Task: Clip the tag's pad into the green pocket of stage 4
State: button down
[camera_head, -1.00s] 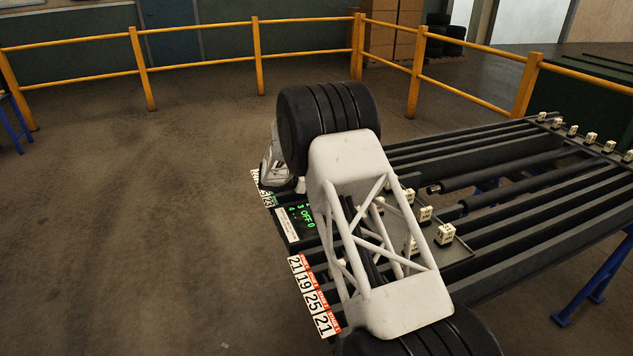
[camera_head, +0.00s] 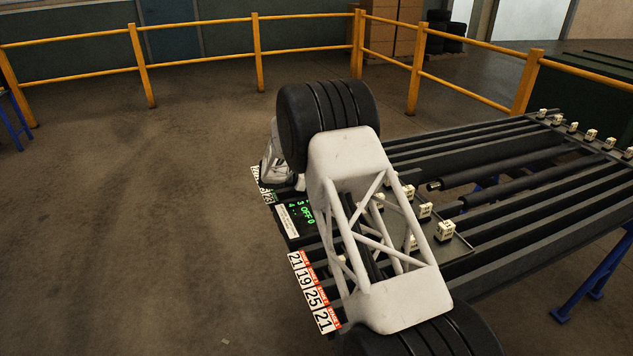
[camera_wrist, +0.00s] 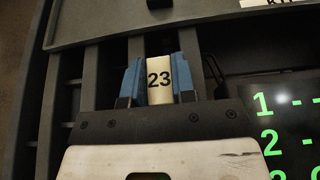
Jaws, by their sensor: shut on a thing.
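In the wrist view my gripper (camera_wrist: 159,66) has two blue fingers shut on a pale tag marked 23 (camera_wrist: 159,80). The tag stands between the fingers, over dark parallel rails; whether its pad touches anything cannot be told. In the head view my arm covers the fingers and the held tag. A short row of white number cards with green edges (camera_head: 264,192) shows at the left rail ends, partly hidden by my arm. The green pocket of stage 4 cannot be made out in either view.
A black display (camera_head: 297,218) with green text stands beside the number cards; it also fills the right of the wrist view (camera_wrist: 285,130). Red-edged cards (camera_head: 312,290) line the nearer rail ends. Several small cream blocks (camera_head: 424,210) sit on the rack. Yellow railing (camera_head: 200,66) stands behind.

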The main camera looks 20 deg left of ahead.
jog(key=shift+s+f, duration=0.1)
jog(key=shift+f, duration=0.85)
jog(key=c, duration=1)
grip_release()
jog(key=shift+f, duration=0.1)
jog(key=shift+s, duration=0.1)
jog(key=shift+o, duration=0.7)
jog(key=shift+s+a+r, duration=0.25)
jog(key=shift+s+a, duration=0.1)
jog(key=r+v, duration=0.1)
jog(key=v, duration=0.6)
jog(key=shift+w, duration=0.3)
jog(key=shift+d, duration=0.1)
